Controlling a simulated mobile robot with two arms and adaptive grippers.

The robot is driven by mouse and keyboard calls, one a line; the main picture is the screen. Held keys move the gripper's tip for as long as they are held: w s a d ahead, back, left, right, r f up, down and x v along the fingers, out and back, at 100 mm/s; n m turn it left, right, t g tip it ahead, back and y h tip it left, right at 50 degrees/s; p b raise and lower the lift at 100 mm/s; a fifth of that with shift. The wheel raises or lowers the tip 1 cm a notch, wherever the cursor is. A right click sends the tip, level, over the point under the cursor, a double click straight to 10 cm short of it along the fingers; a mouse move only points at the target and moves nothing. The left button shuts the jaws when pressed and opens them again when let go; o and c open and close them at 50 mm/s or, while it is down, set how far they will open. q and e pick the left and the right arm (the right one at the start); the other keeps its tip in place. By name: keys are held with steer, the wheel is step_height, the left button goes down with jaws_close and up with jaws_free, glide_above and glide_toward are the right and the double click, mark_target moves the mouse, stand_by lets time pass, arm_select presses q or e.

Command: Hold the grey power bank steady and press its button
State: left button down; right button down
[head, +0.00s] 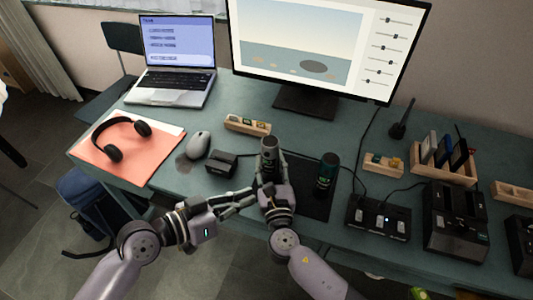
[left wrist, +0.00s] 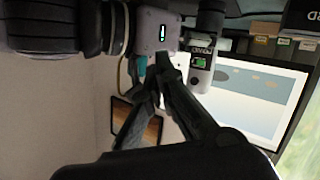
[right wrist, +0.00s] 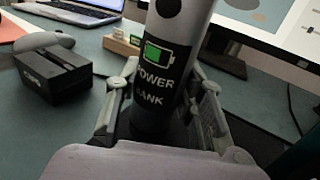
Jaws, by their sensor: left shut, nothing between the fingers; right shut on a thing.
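The grey power bank (head: 268,151) is an upright cylinder with a black band, a green battery picture and the words "POWER BANK". It stands at the middle front of the table. My right gripper (head: 272,184) is shut around its lower part; the right wrist view shows a finger on each side of the power bank (right wrist: 176,50). A dark round spot, seemingly the button (right wrist: 168,7), is on its upper side. My left gripper (head: 252,195) is shut and empty, low and just left of the power bank. The left wrist view shows its closed fingertips (left wrist: 152,76) beside the power bank (left wrist: 200,50).
A dark green-labelled cylinder (head: 328,172) stands right of the power bank on a black mat (head: 316,207). A small black box (head: 221,164) and a grey mouse (head: 198,145) are to the left. A black switch box (head: 378,219) is to the right. The monitor (head: 320,45) stands behind.

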mark_target(267, 155)
arm_select(q)
steer(key=shift+s+r+g+h, duration=0.5)
steer(key=shift+s+r+g, duration=0.15)
steer(key=shift+g, duration=0.25)
steer(key=shift+w, duration=0.1)
steer(key=w+d, duration=0.3)
steer(key=w, duration=0.5)
steer(key=shift+w, duration=0.15)
stand_by(1.1)
steer(key=shift+w, duration=0.4)
steer(key=shift+w+d, duration=0.2)
steer(key=shift+w, duration=0.15)
stand_by(0.7)
steer(key=shift+s, duration=0.1)
steer(key=shift+s+a, duration=0.25)
steer(key=shift+s, duration=0.4)
